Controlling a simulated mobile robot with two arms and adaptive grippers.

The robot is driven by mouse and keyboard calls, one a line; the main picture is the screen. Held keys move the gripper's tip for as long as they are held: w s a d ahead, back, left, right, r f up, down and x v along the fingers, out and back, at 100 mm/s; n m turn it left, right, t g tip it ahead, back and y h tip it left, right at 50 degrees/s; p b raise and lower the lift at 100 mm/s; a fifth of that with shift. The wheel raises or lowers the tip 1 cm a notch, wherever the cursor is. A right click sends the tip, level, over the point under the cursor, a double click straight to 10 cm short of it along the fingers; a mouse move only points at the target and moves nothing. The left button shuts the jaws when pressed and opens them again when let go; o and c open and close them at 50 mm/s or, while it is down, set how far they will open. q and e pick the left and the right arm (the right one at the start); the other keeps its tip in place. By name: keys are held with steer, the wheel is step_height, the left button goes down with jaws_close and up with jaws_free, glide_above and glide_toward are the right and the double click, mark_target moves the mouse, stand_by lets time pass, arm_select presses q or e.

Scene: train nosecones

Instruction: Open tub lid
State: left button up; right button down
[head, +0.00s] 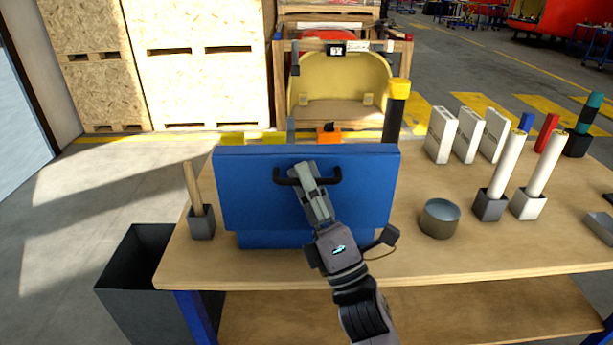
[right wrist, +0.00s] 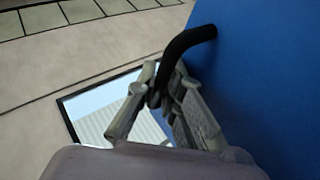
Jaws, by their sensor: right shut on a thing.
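The blue tub lid (head: 245,200) stands raised and nearly upright in the middle of the head view, its broad face toward me. A black handle (head: 336,178) is fixed near the lid's upper edge. My right gripper (head: 303,172) is shut on the handle. In the right wrist view the fingers (right wrist: 168,88) close around the black bar (right wrist: 188,41), beside the blue lid face (right wrist: 262,70). The blue tub (head: 262,240) shows only as a low strip under the lid; its inside is hidden. My left gripper is not in view.
The tub is on a wooden table (head: 440,262). To its left is a small holder (head: 202,223) with a wooden handle. To its right are a metal bowl (head: 440,218), white tubes (head: 506,165) and white boxes (head: 441,134). A dark bin (head: 140,285) stands at the table's left.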

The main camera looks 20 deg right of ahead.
stand_by(0.3)
steer(key=c, duration=2)
jaws_free()
steer(key=shift+h, duration=0.3)
steer(key=shift+o, duration=0.2)
steer(key=v, duration=1.2)
steer(key=shift+f, duration=0.15)
steer(key=shift+c, duration=0.5)
